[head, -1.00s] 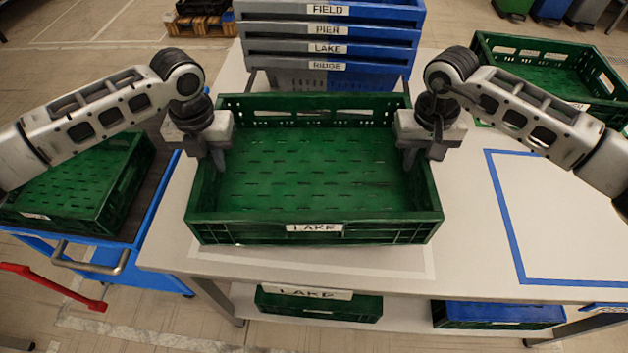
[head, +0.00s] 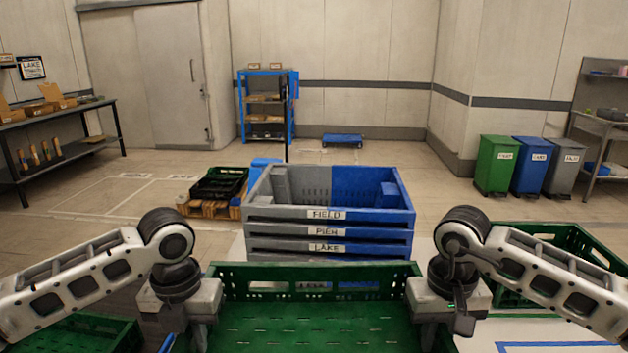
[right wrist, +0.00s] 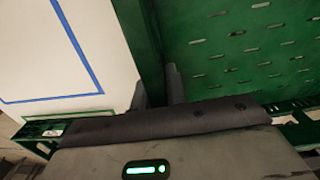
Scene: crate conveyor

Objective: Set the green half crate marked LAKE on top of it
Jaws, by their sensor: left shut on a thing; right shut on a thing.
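The green half crate (head: 315,271) is at the bottom of the head view, open side up and empty, with a slotted floor. Its front and LAKE label are below the picture edge. My left gripper (head: 199,335) is shut on its left wall and my right gripper (head: 430,333) on its right wall. In the right wrist view, the fingers (right wrist: 157,90) straddle the green wall (right wrist: 139,35). Behind it stands a stack of grey and blue crates (head: 330,215), with FIELD, PIER and LAKE labels showing. The crate's far rim hides the lower stack. I cannot tell what is under the crate.
Another green crate (head: 570,240) stands on the right of the table, near a blue outlined area (head: 555,345). A green crate (head: 85,335) is at the lower left. Black crates on a pallet (head: 215,190), bins (head: 530,165) and a blue rack (head: 267,105) stand farther off.

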